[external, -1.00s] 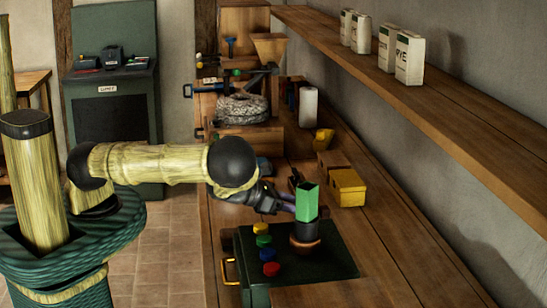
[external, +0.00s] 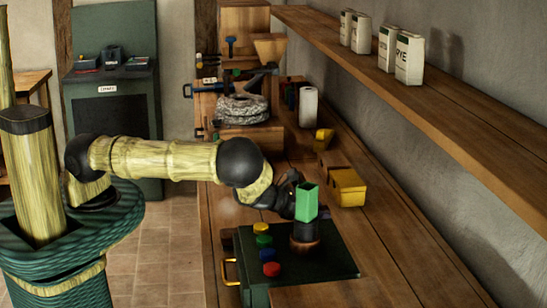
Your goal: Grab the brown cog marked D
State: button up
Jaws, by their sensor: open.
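No cog with a readable D shows in the external view. A brown round piece (external: 305,249) sits at the foot of a dark post (external: 305,232) on the dark green panel (external: 335,266); I cannot tell whether it is a cog or carries a letter. A bright green open-topped box (external: 306,203) stands above the post. My gripper (external: 296,198) is open beside and behind that box, its fingertips partly hidden. I cannot tell whether it touches the box.
Yellow, green, blue and red knobs (external: 270,269) line the panel's left side. A yellow box (external: 347,188) and a white cylinder (external: 308,107) stand farther back on the wooden bench (external: 385,250). A wall shelf (external: 420,110) holds several white packets. A millstone (external: 243,108) lies farther back.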

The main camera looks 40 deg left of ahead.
jog(key=shift+x, duration=1.35)
jog(key=c, duration=1)
jog(key=shift+c, duration=0.2)
jog(key=shift+r, duration=0.1)
notch_tip(320, 180, up, 10)
jog(key=shift+f+b, duration=0.1)
jog(key=shift+b, duration=0.6)
